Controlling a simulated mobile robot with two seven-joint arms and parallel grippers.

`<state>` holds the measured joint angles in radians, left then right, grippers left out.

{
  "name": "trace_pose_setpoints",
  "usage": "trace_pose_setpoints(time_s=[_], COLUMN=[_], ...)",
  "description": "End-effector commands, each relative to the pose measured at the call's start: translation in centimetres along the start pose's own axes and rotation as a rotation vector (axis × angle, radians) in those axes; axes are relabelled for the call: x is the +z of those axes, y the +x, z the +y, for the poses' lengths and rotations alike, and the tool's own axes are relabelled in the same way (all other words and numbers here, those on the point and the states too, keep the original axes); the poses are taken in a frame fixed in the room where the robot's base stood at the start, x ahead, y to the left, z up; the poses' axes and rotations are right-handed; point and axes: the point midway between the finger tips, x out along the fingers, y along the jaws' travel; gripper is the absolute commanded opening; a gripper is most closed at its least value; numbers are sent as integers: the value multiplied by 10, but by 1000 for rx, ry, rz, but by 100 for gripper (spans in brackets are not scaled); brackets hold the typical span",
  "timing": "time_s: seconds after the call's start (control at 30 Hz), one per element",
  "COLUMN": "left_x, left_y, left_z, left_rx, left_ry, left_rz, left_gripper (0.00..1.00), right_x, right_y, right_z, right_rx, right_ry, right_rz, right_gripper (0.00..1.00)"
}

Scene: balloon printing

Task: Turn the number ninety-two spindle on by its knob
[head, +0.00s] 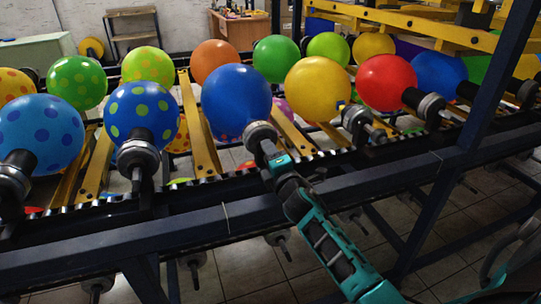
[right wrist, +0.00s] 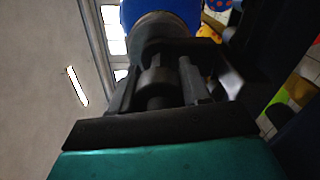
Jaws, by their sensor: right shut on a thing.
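My right gripper (head: 273,156) reaches up to the front end of a spindle (head: 259,134) that carries a plain blue balloon (head: 236,98). In the right wrist view its two dark fingers (right wrist: 157,88) stand either side of a dark knob (right wrist: 155,78) and are shut on it. The blue balloon shows above the spindle there (right wrist: 160,10). I cannot read a number on this spindle. The fingers hide part of the knob, and I cannot tell its turn. My left gripper is not in view.
Neighbouring spindles stand close on both sides, with a green-dotted blue balloon (head: 141,110) to the left and a yellow balloon (head: 318,88) to the right. A dark rail (head: 225,215) runs in front below the spindles. A slanted post (head: 470,130) stands to the right.

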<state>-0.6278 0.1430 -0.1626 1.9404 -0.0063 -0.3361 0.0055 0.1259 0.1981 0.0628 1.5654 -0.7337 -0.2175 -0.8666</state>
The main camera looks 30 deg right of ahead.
Motion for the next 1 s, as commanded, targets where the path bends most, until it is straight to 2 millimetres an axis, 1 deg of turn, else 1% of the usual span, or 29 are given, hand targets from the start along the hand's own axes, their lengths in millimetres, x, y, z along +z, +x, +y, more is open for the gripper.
trace_pose_setpoints(time_s=[0.47,0.5,0.73,1.0], left_x=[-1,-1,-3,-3], left_y=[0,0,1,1], left_z=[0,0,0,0], left_rx=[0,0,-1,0], left_ry=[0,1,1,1], left_rz=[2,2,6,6], left_gripper=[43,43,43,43], right_x=[-1,-1,-1,0], right_y=[0,0,0,-1], right_z=[-1,-1,0,0], right_rx=[-1,-1,-1,-1], right_ry=[13,13,12,12], right_rz=[2,2,1,1], right_gripper=[16,49,71,72])
